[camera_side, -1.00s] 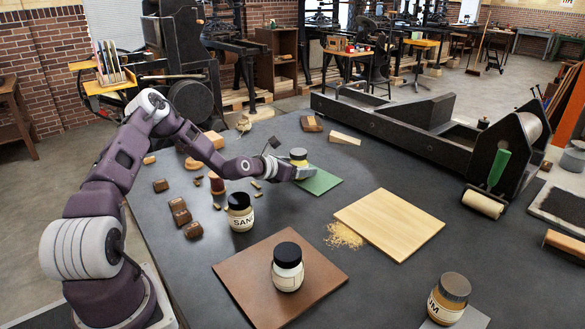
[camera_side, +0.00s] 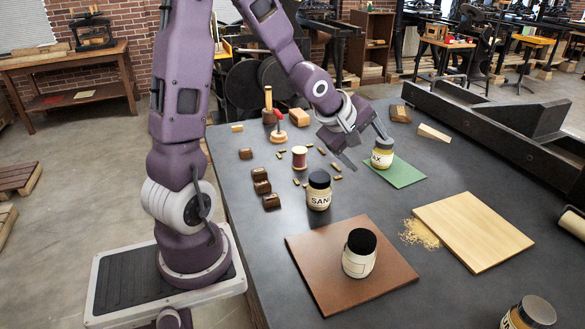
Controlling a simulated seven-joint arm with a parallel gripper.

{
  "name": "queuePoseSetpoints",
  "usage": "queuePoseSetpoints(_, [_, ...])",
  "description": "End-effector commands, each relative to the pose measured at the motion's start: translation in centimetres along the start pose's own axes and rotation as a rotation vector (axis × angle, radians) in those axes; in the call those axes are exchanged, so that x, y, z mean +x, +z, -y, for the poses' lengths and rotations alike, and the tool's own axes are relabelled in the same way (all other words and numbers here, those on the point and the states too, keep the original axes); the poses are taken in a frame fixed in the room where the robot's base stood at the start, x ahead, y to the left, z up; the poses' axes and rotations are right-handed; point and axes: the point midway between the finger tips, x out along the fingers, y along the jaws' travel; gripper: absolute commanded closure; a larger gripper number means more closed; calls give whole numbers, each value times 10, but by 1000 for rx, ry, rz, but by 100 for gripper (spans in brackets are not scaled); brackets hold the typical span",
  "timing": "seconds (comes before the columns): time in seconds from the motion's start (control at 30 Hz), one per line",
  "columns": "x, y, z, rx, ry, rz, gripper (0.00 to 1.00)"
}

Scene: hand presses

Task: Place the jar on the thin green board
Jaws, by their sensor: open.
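A jar (camera_side: 381,160) with a grey lid, pale yellow contents and a label ending in "AX" stands upright on the thin green board (camera_side: 408,172), towards its far left part. My gripper (camera_side: 367,152) is open and empty, just left of this jar. One fingertip shows close to the jar's lid and the other points down to the left of it; I cannot tell whether the near finger touches the lid. The jar is not between the fingers.
A black-lidded "SAND" jar (camera_side: 319,192) stands left of the green board. Another black-lidded jar (camera_side: 359,255) stands on a brown board (camera_side: 313,262). A wooden board (camera_side: 473,230) lies at right. Spools and small blocks lie at left; another jar (camera_side: 528,314) is cut off below.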

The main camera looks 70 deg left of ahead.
Motion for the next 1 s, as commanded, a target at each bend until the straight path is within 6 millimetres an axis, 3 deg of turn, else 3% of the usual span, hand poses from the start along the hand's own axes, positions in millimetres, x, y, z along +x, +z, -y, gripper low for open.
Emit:
queuePoseSetpoints(0.03, [-39,17,0,238,-21,-18,23])
queuePoseSetpoints(0.07, [-62,26,6,395,-47,-20,23])
queuePoseSetpoints(0.1, [-94,39,16,593,-77,-9,23])
queuePoseSetpoints(0.2, [-164,66,55,1023,-112,77,23])
queuePoseSetpoints(0.33, [-221,88,104,1408,-81,224,23])
queuePoseSetpoints(0.5, [-244,97,131,1592,-45,313,23])
queuePoseSetpoints(1.0, [-244,96,131,1596,-48,312,23])
